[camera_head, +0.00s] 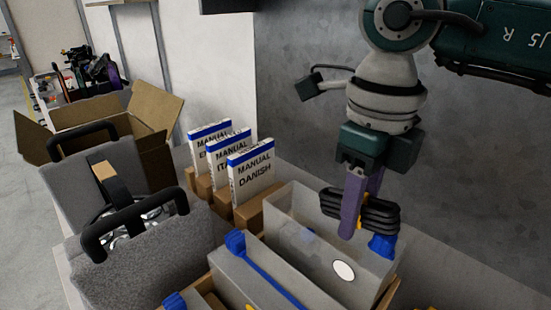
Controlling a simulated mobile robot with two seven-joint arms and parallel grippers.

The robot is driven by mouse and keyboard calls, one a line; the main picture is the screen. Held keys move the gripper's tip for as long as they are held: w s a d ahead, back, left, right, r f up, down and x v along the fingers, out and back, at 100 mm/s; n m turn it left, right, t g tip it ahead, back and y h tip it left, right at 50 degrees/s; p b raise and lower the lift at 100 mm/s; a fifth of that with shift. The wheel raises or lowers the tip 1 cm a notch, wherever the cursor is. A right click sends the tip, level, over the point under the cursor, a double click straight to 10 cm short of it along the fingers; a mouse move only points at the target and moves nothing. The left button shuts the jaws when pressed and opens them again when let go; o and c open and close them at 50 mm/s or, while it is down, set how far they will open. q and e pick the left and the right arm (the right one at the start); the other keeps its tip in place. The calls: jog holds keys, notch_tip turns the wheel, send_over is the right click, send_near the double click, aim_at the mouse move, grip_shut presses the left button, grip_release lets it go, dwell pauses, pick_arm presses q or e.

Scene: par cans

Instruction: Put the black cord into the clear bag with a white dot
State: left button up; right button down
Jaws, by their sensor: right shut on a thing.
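The black cord (372,212) is a coiled bundle. My right gripper (356,215) has purple fingers and is shut on it, holding it at the right part of the clear bag's opening. The clear bag (310,248) is a translucent upright bag with a white dot (344,270) on its front side. The cord overlaps the bag's upper right edge in the picture; how far inside it is, I cannot tell. A blue item (381,246) shows just below the cord at the bag's right end. My left gripper is not in view.
Another translucent bag (243,283) with blue parts stands in front. Three manuals (250,170) stand in cardboard holders behind left. A grey foam case (150,255) with black handles and an open cardboard box (155,108) are at left. A grey wall rises behind.

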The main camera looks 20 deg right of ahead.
jog(key=shift+s+d+f, duration=0.1)
jog(key=shift+s+f, duration=0.15)
jog(key=shift+f, duration=0.05)
jog(key=c, duration=0.9)
grip_release()
jog(key=shift+c, duration=0.2)
jog(key=shift+o, duration=0.9)
jog(key=shift+s, duration=0.15)
jog(key=o, duration=0.3)
jog(key=shift+r, duration=0.1)
jog(key=c, duration=0.4)
jog(key=shift+o, duration=0.2)
jog(key=shift+r, duration=0.15)
notch_tip(320, 180, up, 11)
jog(key=p, duration=0.8)
jog(key=shift+p, duration=0.3)
